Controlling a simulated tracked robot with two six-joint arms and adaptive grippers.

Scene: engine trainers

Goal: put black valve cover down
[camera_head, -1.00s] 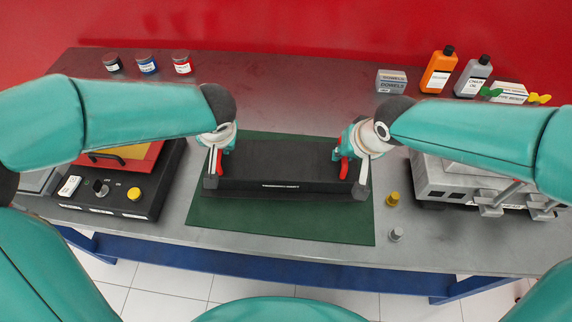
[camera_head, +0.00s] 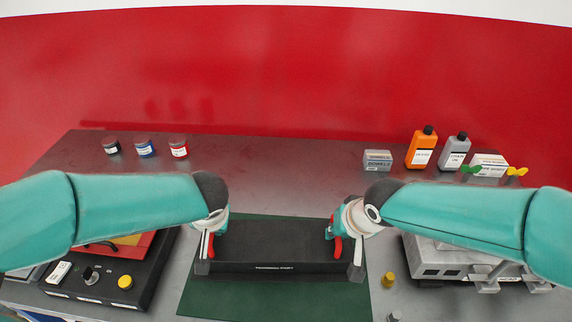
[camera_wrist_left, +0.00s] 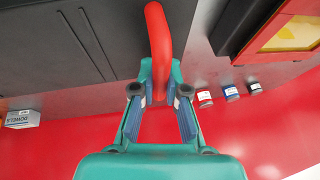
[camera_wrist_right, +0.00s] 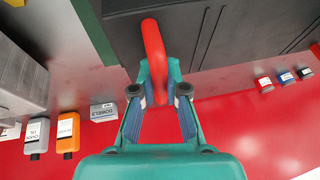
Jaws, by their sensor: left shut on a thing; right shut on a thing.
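The black valve cover (camera_head: 285,246) is a long dark box with a red handle at each end. It is level over the green mat (camera_head: 275,300) in the head view; I cannot tell whether it touches the mat. My left gripper (camera_head: 210,238) is shut on its left red handle, which also shows in the left wrist view (camera_wrist_left: 158,40). My right gripper (camera_head: 336,232) is shut on its right red handle, seen in the right wrist view (camera_wrist_right: 153,45). The cover's underside is hidden.
A black control box (camera_head: 110,290) with a yellow knob stands left of the mat. A grey metal unit (camera_head: 430,262) and a small yellow piece (camera_head: 388,280) are at the right. Jars (camera_head: 145,147), an orange bottle (camera_head: 421,150) and small boxes line the back.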

